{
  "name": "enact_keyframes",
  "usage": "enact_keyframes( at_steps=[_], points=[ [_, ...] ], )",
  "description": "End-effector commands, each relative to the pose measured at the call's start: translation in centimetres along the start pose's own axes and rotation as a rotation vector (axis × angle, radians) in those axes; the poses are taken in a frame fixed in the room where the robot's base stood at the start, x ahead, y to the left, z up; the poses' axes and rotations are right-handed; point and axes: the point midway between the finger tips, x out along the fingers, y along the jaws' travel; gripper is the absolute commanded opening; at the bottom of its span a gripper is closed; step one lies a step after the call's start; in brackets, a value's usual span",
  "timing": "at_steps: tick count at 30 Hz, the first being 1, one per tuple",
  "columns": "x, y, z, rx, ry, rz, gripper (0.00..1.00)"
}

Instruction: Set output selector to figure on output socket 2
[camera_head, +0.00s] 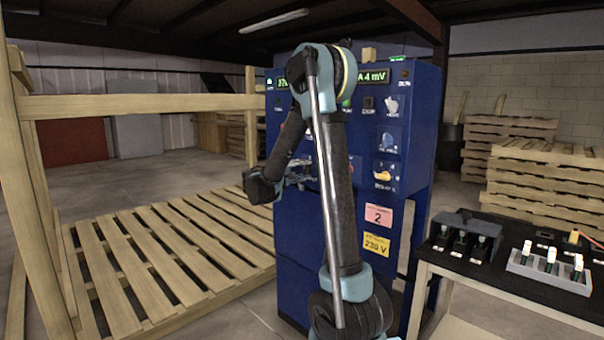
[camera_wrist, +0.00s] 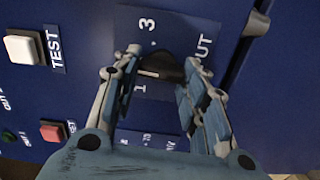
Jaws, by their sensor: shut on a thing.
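The output selector is a dark rotary knob (camera_wrist: 160,66) on the blue panel, on a dark plate marked "3", "1" and partly "OUT". The lettering appears turned sideways in the wrist view. My gripper (camera_wrist: 163,60) has one finger on each side of the knob and is shut on it. A pale pointer line shows on the knob near the "1", but its exact setting is hard to tell. In the head view my gripper (camera_head: 302,178) is at the cabinet front, and my arm hides much of the panel there. The pink label (camera_head: 378,215) reads "2".
The blue cabinet (camera_head: 405,215) carries a yellow "230 V" label (camera_head: 376,244). A white TEST button (camera_wrist: 22,48) and red button (camera_wrist: 52,131) lie left of my gripper. A table (camera_head: 500,285) at right holds a dark unit (camera_head: 465,228) and grey tray (camera_head: 540,273). Pallets lie left.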

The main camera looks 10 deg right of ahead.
Motion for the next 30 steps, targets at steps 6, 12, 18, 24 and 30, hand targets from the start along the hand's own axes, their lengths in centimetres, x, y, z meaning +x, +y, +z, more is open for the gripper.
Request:
enact_keyframes(
  at_steps=[6, 12, 18, 24, 30],
  points=[
    [-0.04, -0.17, -0.27, -0.051, 0.006, -0.004, 0.16],
    [-0.04, -0.19, -0.27, -0.062, 0.006, -0.004, 0.16],
    [-0.04, -0.2, -0.26, -0.062, 0.006, -0.005, 0.16],
    [-0.03, -0.16, -0.21, -0.062, 0.004, -0.004, 0.6],
    [-0.02, -0.1, -0.1, -0.062, 0.002, -0.002, 0.6]
  ],
)
